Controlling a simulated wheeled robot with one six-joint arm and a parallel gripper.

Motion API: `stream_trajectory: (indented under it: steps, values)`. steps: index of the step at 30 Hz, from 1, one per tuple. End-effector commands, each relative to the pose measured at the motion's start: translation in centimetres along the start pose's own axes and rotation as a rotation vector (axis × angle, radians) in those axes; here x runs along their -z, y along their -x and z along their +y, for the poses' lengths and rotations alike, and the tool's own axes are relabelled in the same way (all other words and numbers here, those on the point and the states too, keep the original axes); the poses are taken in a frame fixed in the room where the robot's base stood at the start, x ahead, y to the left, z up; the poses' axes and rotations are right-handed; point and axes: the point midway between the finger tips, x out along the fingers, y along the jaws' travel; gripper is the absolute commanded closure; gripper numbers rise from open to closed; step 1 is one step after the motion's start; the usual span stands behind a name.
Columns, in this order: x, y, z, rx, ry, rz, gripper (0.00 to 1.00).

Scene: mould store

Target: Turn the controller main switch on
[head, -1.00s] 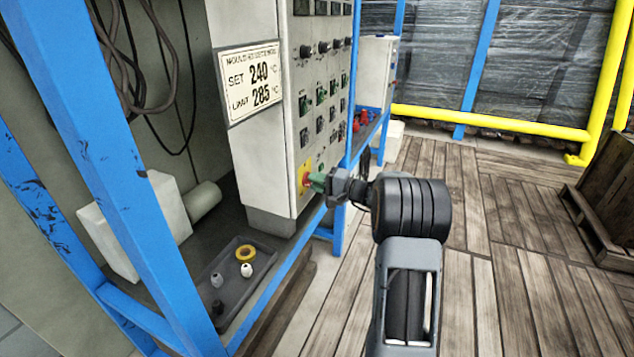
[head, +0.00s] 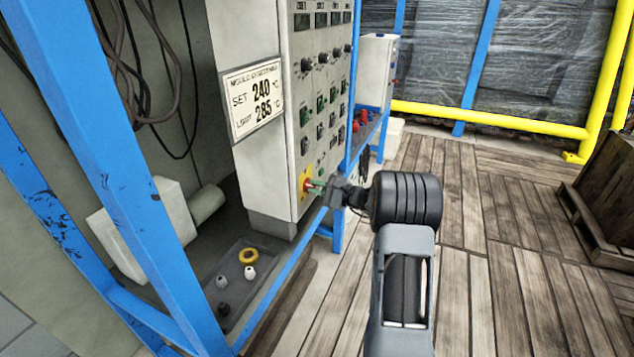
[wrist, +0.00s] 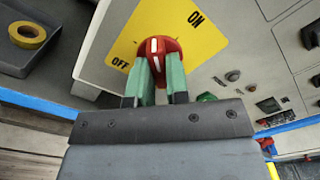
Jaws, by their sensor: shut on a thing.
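The controller cabinet (head: 270,150) is a pale box with a red rotary main switch (wrist: 157,30) on a yellow plate (wrist: 190,50) low on its front. The plate reads OFF at lower left and ON at upper right in the wrist view. My gripper (wrist: 158,78) is shut on the switch handle, with one green fingertip on each side. The handle's white mark runs up and down that picture, squarely at neither word. In the head view my gripper (head: 316,187) meets the yellow plate (head: 306,181), and the fingers partly hide the switch.
A grey tray (head: 236,297) with a yellow tape roll (head: 249,256) and small parts lies left of the cabinet. Blue frame posts (head: 95,130) stand at left. Other knobs and switches sit above the main switch.

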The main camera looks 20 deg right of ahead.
Motion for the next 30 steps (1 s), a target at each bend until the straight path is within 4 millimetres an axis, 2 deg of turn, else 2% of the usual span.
stream_trajectory:
  steps: [18,30]
  values:
    - [-0.24,0.02,-0.31,0.001,-0.567,0.001,1.0]
    - [-0.12,0.02,-0.18,0.001,-0.804,0.0,1.0]
